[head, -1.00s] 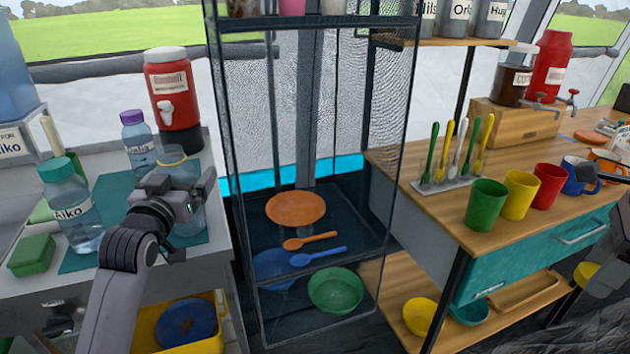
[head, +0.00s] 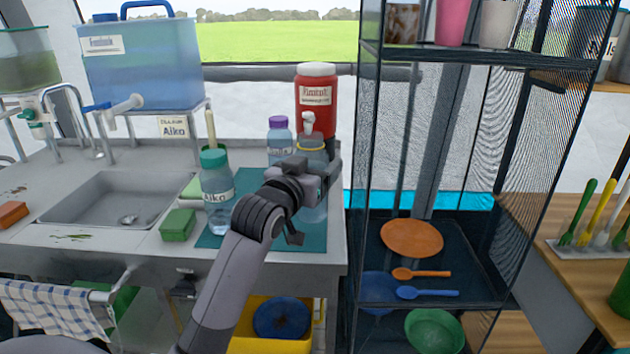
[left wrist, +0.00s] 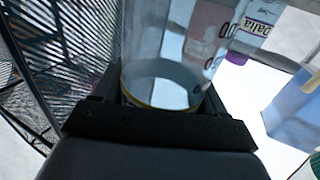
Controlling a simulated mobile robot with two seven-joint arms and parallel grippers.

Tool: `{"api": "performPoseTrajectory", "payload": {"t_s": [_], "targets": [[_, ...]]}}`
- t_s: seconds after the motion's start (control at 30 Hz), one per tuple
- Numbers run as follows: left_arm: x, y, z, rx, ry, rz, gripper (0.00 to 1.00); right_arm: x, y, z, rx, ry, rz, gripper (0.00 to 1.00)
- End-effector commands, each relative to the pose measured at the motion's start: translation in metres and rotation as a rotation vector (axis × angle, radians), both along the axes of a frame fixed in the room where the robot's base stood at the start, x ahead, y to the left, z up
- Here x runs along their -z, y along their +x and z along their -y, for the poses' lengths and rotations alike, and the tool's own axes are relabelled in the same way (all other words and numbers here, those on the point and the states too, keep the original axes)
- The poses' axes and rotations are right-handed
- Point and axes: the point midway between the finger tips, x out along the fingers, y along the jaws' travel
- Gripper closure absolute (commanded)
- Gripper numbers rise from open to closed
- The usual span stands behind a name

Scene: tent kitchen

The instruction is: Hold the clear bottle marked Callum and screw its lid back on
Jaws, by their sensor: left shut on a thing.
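A clear bottle (head: 311,148) with a yellow ring at its open-looking top stands at the right end of the sink counter, partly hidden by my left gripper (head: 312,184). The left gripper is shut on this bottle. In the left wrist view the clear bottle (left wrist: 145,40) sits between the dark fingers, its yellow-edged rim close to the camera. I cannot read the name Callum on it. No loose lid shows in either view. My right gripper is not in view.
The sink (head: 120,198) and green sponge (head: 178,225) are left. A mesh shelf (head: 430,310) rises on the right.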

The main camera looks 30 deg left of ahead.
Motion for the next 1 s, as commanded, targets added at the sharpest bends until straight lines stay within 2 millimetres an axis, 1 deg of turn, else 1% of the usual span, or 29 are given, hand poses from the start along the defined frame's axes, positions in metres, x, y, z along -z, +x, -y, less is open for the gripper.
{"api": "performPoseTrajectory", "payload": {"t_s": [0.03, 0.2, 0.3, 0.4, 0.53, 0.7, 1.0], "targets": [[-0.022, 0.000, 0.000, 0.000, 0.003, 0.010, 0.59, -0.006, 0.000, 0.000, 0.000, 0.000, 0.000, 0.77], [-0.075, 0.000, 0.000, -0.001, 0.004, 0.012, 0.59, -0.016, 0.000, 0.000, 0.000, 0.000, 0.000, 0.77], [-0.102, 0.000, 0.000, -0.001, 0.002, 0.009, 0.59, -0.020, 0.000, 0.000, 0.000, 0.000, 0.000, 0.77], [-0.122, 0.000, 0.000, -0.001, 0.002, 0.008, 0.59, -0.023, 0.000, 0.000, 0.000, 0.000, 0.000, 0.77], [-0.140, 0.000, 0.000, -0.001, 0.002, 0.004, 0.59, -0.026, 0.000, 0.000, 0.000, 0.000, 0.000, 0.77], [-0.151, 0.000, 0.000, -0.001, 0.001, 0.003, 0.59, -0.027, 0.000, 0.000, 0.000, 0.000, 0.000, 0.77], [-0.153, 0.000, 0.000, -0.001, 0.001, 0.001, 0.59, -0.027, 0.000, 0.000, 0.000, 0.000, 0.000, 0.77]]}}
